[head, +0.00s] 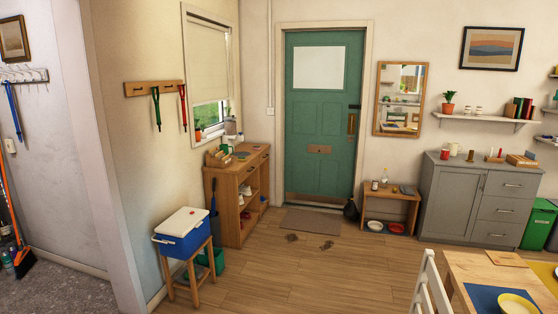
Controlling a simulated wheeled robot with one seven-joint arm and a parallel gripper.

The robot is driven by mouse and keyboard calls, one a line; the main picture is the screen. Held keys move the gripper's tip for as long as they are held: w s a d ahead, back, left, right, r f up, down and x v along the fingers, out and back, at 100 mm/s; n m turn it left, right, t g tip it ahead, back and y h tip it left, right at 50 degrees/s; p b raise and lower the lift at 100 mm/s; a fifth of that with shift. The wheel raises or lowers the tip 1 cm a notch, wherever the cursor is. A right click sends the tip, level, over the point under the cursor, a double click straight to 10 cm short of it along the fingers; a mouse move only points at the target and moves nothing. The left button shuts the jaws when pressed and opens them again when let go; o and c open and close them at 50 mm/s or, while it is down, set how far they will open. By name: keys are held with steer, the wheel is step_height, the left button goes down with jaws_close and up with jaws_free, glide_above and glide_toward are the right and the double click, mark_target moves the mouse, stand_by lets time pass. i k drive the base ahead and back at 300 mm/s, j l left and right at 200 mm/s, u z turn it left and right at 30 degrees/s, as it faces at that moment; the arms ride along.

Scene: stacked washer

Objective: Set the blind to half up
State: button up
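The blind (208,62) is a pale cream panel in the window on the left wall, in the head view. It hangs from the top of the frame and covers most of the window. Its lower edge sits well below the middle of the opening. A strip of bare glass (207,115) shows beneath it, with greenery outside. Any cord or handle on the blind is too small to make out. My gripper is not in view.
A wooden shelf unit (242,197) stands below the window. A blue and white cool box (183,230) on a stool (190,275) stands nearer. A peg rail (153,88) hangs left of the window. The wooden floor (300,275) is mostly clear; a table (470,268) is at right.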

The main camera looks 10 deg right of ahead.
mark_target(207, 96)
steer(key=i+z, duration=0.25)
steer(key=i, duration=3.6)
steer(key=i+l+u, duration=0.2)
steer(key=i, duration=0.35)
steer(key=i+l+u, duration=0.2)
steer(key=i, duration=0.4)
steer(key=j, duration=0.1)
